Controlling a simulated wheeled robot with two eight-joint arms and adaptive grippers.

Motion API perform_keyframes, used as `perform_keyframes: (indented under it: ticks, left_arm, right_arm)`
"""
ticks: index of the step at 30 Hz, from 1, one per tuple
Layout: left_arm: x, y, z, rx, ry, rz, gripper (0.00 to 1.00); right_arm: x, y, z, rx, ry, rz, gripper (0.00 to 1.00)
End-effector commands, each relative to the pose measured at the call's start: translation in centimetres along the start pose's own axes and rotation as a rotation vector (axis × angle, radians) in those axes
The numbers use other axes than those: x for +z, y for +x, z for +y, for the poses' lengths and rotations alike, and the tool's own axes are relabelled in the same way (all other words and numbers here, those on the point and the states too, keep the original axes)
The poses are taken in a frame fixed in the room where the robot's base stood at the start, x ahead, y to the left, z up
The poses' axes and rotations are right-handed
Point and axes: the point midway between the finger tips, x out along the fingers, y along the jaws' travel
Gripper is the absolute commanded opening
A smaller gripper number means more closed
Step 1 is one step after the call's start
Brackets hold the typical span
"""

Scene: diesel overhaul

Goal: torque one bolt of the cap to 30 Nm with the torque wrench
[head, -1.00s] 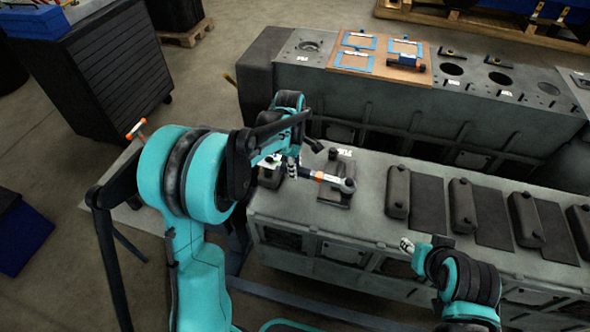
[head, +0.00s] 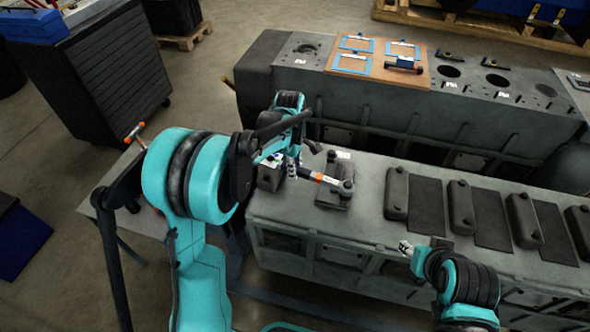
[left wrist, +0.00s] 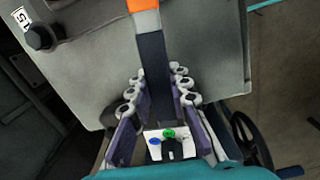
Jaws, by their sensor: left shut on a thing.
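The torque wrench (head: 316,177) has a dark shaft with an orange band. My left gripper (head: 294,170) is shut on its handle. In the left wrist view, the fingers (left wrist: 157,88) flank the dark shaft (left wrist: 152,60), with a small white panel with green and blue buttons (left wrist: 168,143) below them. The wrench's far end reaches the dark cap (head: 334,196) on the near engine block. It appears to be over a bolt at the cap's right end, but I cannot tell how it is seated. My right gripper (head: 406,247) is beside the block's front edge, its fingers too small to read.
The near engine block (head: 370,235) carries several dark covers (head: 397,192) to the right. A dark block (head: 270,177) stands left of the cap. Behind is another engine block (head: 440,115) with a wooden board (head: 375,68). A black cabinet (head: 105,75) stands at left.

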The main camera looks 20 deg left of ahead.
Motion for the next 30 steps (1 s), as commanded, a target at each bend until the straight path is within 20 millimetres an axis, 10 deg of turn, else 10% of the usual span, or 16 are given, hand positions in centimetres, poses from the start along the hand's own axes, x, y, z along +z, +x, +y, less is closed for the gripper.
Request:
perform_keyframes:
  ticks: [30]
  left_arm:
    - [-0.4,0.0,-0.2,0.002,0.042,0.007,0.0]
  right_arm:
    - [0.1,0.1,0.0,0.0,0.0,0.0,0.4]
